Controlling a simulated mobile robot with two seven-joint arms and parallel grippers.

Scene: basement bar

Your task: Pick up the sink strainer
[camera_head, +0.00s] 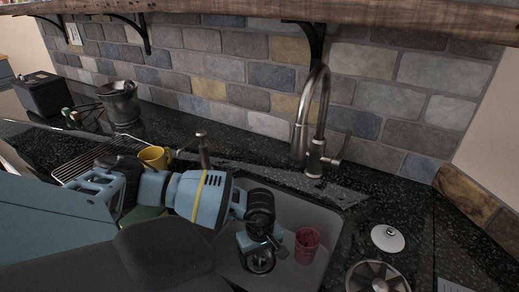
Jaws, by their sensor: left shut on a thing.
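The sink strainer (261,262) is a dark, round metal piece at the drain in the bottom of the grey sink (231,271). My left gripper (262,246) reaches in from the left, points down into the sink and is shut on the strainer. Its fingers and wrist hide part of the strainer. I cannot tell whether the strainer is clear of the drain. My right gripper is not in view.
A red cup (307,245) stands in the sink close to the right of my gripper. The faucet (312,130) rises behind the sink. A yellow mug (153,157) is by the wire rack (88,160). A white disc (387,238) lies on the right counter.

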